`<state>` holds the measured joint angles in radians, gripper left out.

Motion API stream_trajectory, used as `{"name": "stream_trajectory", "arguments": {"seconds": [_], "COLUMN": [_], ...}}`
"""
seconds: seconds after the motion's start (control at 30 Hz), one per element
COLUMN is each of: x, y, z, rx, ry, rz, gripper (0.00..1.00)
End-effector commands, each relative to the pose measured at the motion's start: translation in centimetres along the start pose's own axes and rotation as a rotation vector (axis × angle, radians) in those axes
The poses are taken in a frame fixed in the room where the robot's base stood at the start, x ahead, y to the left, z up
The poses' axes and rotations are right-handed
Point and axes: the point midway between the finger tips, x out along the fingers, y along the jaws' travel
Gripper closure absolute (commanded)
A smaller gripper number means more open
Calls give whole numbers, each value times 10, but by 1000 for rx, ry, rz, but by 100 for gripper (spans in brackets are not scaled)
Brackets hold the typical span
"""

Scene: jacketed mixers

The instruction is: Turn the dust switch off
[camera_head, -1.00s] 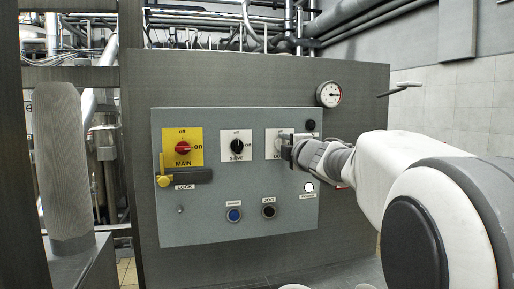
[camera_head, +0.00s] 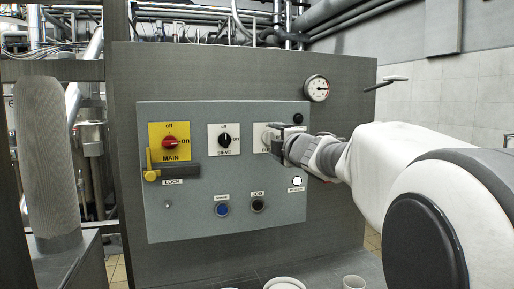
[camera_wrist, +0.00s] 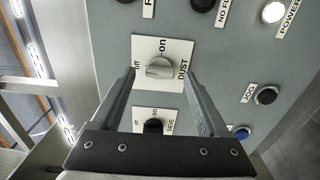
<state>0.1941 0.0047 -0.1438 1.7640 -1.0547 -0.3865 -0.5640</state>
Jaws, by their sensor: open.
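The dust switch is a grey knob (camera_wrist: 159,68) on a white plate marked "off", "on" and "DUST" in the wrist view. I cannot tell for sure which mark the knob points to. In the head view its plate (camera_head: 257,138) shows at the panel's upper right, with the knob mostly hidden behind my gripper (camera_head: 277,138). In the wrist view my gripper (camera_wrist: 161,74) is open and empty. Its fingertips are apart on either side of the knob; contact is not visible.
The grey panel (camera_head: 190,225) also carries the sieve switch (camera_head: 224,139), the red main switch (camera_head: 170,142) with a yellow lock, and several round buttons and lights. A pressure gauge (camera_head: 317,88) sits above right. Cups (camera_head: 354,283) stand below.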

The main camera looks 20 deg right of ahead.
Motion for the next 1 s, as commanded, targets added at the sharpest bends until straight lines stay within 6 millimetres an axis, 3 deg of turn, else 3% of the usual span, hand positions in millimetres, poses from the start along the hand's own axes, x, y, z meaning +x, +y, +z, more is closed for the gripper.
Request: {"name": "stream_trajectory", "arguments": {"seconds": [0.6, 0.8, 1.0], "x": [-115, -142, -154], "y": [3, 2, 0], "z": [0, 0, 0], "rx": [-1, 0, -1], "ry": [0, 1, 0], "rz": [3, 3, 1], "gripper": [22, 22, 22]}}
